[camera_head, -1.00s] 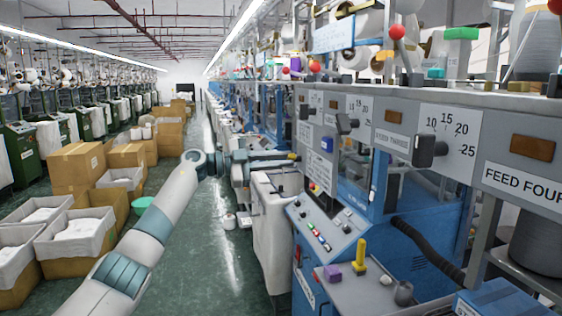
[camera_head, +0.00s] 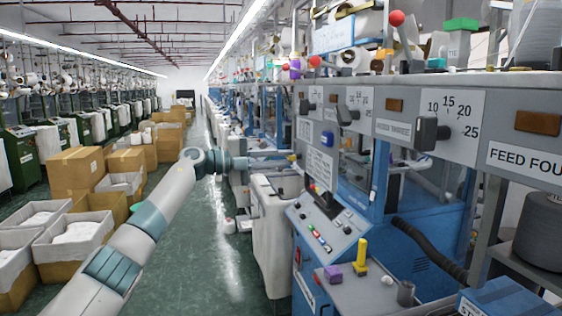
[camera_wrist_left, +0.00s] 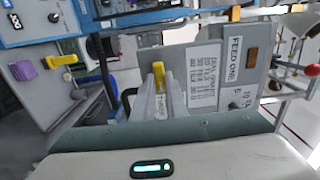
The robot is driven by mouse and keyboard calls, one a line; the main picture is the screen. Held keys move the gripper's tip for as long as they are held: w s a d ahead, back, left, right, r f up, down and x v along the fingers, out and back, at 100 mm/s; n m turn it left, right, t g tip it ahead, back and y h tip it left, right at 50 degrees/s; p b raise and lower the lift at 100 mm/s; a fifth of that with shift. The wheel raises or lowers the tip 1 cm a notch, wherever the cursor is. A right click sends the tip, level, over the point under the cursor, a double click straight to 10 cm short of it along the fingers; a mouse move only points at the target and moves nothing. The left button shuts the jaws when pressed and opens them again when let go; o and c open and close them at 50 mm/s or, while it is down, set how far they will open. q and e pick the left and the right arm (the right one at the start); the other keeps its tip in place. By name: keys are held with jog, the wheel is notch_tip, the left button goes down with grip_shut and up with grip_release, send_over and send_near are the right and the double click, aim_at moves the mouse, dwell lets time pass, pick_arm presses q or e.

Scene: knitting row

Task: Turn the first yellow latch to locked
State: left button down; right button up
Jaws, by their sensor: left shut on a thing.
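The first yellow latch shows as a small yellow tip (camera_head: 292,158) at the machine side in the head view. In the left wrist view the yellow latch (camera_wrist_left: 158,68) stands up between the pale fingertips, beside the panel labelled FEED ONE (camera_wrist_left: 235,58). My left gripper (camera_wrist_left: 160,98) is shut on it; the fingers hide its lower part. In the head view my left gripper (camera_head: 272,161) reaches right from the wrist to the latch and is small. Whether the latch is at locked cannot be told. My right gripper is not in view.
A nearer yellow latch (camera_head: 360,256) stands beside a purple block (camera_head: 333,273) on a grey shelf. A blue control panel (camera_head: 325,222) and grey dial panels (camera_head: 450,125) line the right. Cartons (camera_head: 75,170) stand left.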

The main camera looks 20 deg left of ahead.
pick_arm(q)
jog(key=shift+f, duration=0.1)
dwell(0.4)
jog(key=c, duration=1.8)
grip_release()
jog(key=shift+o, duration=0.2)
jog(key=shift+a, duration=0.1)
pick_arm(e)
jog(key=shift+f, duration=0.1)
pick_arm(q)
jog(key=shift+s+a+b, duration=0.35)
jog(key=shift+a, duration=0.15)
jog(key=b+v, duration=0.5)
jog(key=v, duration=1.1)
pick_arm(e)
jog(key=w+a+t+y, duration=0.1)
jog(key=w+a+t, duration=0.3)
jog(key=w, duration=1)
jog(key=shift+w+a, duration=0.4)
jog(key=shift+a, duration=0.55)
